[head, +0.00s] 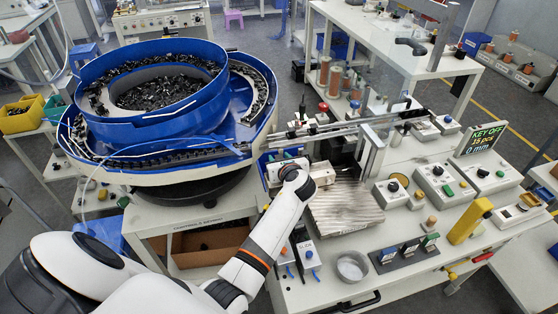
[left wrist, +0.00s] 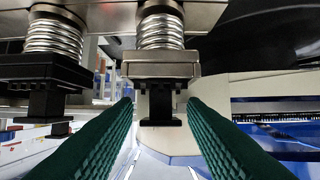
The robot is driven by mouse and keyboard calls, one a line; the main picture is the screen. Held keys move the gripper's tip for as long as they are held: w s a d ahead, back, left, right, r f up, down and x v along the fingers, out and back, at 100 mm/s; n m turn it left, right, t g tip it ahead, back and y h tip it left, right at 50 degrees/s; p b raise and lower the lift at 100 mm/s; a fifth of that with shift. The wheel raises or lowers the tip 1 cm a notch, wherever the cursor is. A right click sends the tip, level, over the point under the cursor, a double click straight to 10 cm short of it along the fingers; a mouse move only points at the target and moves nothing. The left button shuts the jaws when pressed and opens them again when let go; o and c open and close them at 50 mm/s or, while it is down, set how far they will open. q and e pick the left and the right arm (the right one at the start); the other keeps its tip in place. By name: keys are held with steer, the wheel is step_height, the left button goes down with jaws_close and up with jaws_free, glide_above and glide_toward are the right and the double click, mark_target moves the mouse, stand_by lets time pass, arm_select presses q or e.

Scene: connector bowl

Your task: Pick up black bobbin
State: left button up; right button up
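A black bobbin (left wrist: 160,105) hangs under a spring-loaded metal holder in the left wrist view, near its middle. A second black piece (left wrist: 46,105) hangs under a similar spring holder to the left. My left gripper (left wrist: 160,101) has its two green ribbed fingers apart, one on each side of the middle bobbin. A gap shows between each finger and the bobbin. In the head view my left arm reaches to the feeder's front right, and its wrist hides the fingers and the bobbin there. My right gripper is not in view.
The blue bowl feeder (head: 160,125) full of black parts stands left of the wrist. A ribbed metal plate (head: 345,208) lies right of it. A cardboard box (head: 210,245) sits below the feeder.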

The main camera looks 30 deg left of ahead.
arm_select(q)
steer(key=shift+w+a+f, duration=0.2)
steer(key=shift+a, duration=0.05)
steer(key=shift+d, duration=0.1)
jaws_close()
steer(key=shift+r, duration=0.1)
